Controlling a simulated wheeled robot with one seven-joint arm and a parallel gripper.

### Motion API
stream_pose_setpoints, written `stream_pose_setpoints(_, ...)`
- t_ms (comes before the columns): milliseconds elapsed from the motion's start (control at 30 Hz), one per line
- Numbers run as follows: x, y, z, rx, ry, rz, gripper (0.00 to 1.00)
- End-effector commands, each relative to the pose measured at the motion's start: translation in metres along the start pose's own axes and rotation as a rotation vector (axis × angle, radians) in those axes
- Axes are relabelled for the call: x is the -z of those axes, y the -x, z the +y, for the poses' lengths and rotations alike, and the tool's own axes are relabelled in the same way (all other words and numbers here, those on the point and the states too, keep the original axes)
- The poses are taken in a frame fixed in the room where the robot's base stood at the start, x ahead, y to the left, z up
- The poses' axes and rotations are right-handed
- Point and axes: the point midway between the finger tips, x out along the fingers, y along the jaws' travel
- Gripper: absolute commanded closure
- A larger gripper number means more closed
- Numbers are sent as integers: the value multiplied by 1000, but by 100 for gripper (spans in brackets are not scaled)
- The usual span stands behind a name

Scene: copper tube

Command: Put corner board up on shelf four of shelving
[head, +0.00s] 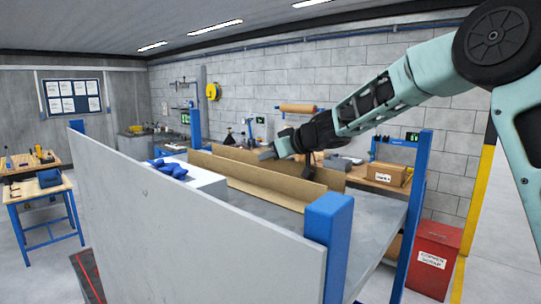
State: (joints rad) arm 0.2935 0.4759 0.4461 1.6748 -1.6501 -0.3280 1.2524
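Long brown cardboard corner boards lie on a grey shelf surface (374,226) of the blue-posted shelving. The front corner board (252,176) has an upright wall and a flat flange along its near side. Another brown upright wall (328,177) runs parallel behind it; I cannot tell whether it is a separate board. My gripper (287,160) reaches in from the upper right and is over the boards, near the rear wall. Its fingers look spread apart, with nothing seen held between them. Whether a finger touches the board is unclear. Lower shelves are mostly hidden.
A grey side panel (170,210) and a blue post (328,235) stand close in front. A white box with blue items (172,172) sits left of the boards. A red scrap bin (432,262) stands right. Workbenches with a carton (388,173) line the back wall.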

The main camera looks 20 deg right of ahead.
Motion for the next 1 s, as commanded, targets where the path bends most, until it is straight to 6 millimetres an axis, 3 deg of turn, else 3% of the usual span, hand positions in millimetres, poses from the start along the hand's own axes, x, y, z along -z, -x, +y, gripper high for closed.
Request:
stream_pose_setpoints(367,3,6,0,-1,2,0,75)
stream_pose_setpoints(800,2,91,1,-4,3,1,75)
stream_pose_setpoints(1000,2,115,0,-1,1,0,75)
